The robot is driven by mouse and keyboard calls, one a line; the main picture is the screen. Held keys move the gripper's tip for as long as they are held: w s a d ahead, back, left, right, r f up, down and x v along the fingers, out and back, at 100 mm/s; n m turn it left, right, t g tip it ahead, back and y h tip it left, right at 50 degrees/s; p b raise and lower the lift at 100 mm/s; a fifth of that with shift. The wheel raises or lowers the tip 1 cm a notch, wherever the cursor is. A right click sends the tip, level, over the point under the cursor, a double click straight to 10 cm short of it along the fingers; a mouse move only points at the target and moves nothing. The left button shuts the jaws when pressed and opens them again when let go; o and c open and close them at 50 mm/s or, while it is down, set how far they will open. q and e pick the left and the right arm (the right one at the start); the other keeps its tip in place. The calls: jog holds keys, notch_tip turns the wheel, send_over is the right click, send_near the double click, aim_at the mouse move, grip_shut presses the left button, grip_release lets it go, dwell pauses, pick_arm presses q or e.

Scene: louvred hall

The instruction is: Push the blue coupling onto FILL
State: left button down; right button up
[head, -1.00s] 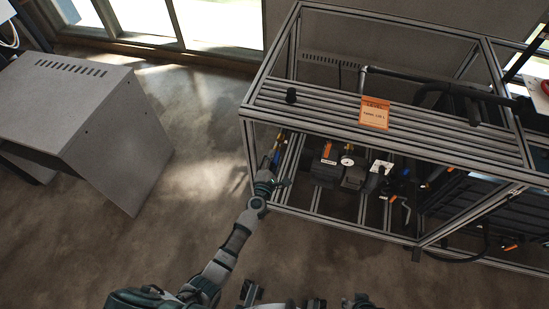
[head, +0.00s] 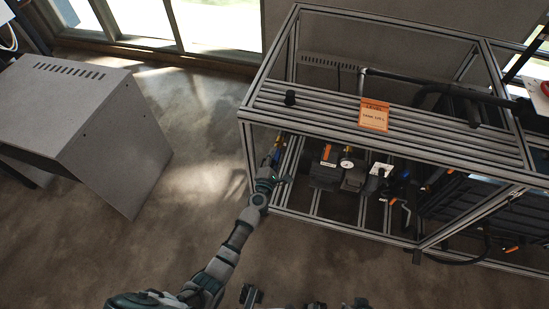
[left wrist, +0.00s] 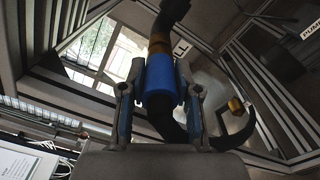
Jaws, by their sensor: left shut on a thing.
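The blue coupling (left wrist: 160,82) sits between the two fingers of my left gripper (left wrist: 161,100) in the left wrist view, and the fingers are shut on it. A black hose bends away below it to the right. A brass-coloured fitting (left wrist: 158,45) lies in line just beyond the coupling; I cannot tell how far the two are engaged. A white label (left wrist: 181,47) ending in "LL" is beside the fitting, partly hidden. In the head view my left gripper (head: 268,180) is at the frame's near left corner.
A pump with a gauge (head: 346,163) stands inside, right of the gripper. A grey cabinet (head: 80,105) stands left; the floor between is clear.

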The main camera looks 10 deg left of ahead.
aim_at(273, 161)
pick_arm(q)
jog(key=shift+w, duration=0.25)
jog(key=c, duration=0.7)
grip_release()
jog(key=shift+c, duration=0.2)
jog(key=shift+s, duration=0.1)
jog(key=s+p, duration=0.1)
jog(key=s, duration=0.5)
jog(key=shift+s+a+p, duration=0.15)
jog(key=shift+s+p, duration=0.1)
jog(key=shift+p, duration=0.1)
jog(key=shift+s, duration=0.2)
jog(key=shift+s, duration=0.15)
